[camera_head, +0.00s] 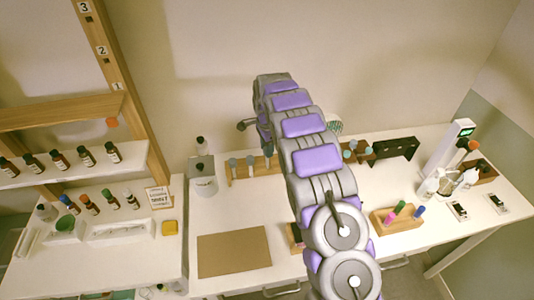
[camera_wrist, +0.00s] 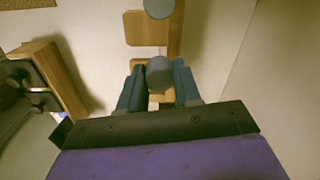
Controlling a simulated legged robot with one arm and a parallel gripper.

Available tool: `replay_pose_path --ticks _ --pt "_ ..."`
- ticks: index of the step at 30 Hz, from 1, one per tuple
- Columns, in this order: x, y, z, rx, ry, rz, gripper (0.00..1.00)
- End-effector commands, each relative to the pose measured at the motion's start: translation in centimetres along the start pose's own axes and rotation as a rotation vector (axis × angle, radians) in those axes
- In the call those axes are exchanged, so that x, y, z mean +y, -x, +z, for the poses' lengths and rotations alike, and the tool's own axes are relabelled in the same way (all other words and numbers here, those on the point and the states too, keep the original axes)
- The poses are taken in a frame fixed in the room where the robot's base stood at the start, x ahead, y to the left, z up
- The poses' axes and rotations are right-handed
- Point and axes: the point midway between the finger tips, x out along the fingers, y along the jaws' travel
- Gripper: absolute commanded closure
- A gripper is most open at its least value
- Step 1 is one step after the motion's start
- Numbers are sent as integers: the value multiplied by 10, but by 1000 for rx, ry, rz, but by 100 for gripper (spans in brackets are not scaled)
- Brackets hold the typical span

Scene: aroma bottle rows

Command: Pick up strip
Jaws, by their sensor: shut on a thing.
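In the wrist view, my gripper (camera_wrist: 160,85) has its two dark blue fingers closed on a strip with a round grey top (camera_wrist: 160,72). The strip's lower part is hidden behind my gripper. A wooden holder (camera_wrist: 147,28) shows beyond it, and another grey round top (camera_wrist: 158,7) sits at the upper edge. In the head view, my gripper (camera_head: 266,147) points down at the wooden holder (camera_head: 240,172) at the back of the white table. Other grey-topped pieces (camera_head: 233,163) stand in this holder, left of my gripper. The held strip is not clear there.
A cork-coloured board (camera_head: 233,252) lies on the table (camera_head: 210,215). A wooden block with coloured pens (camera_head: 397,217), pump bottles (camera_head: 428,186) and a dark rack (camera_head: 396,149) stand to the right. Shelves with small dark bottles (camera_head: 60,160) are at left. My arm hides the middle of the table.

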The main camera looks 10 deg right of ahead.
Motion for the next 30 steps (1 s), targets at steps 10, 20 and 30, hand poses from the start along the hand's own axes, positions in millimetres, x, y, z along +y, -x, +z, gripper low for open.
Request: replay_pose_path --ticks 10,20,30 --pt "-1 68 0 1 0 -2 87" --pt "-1 127 0 0 0 0 87" --pt "0 143 -1 0 -1 2 87"
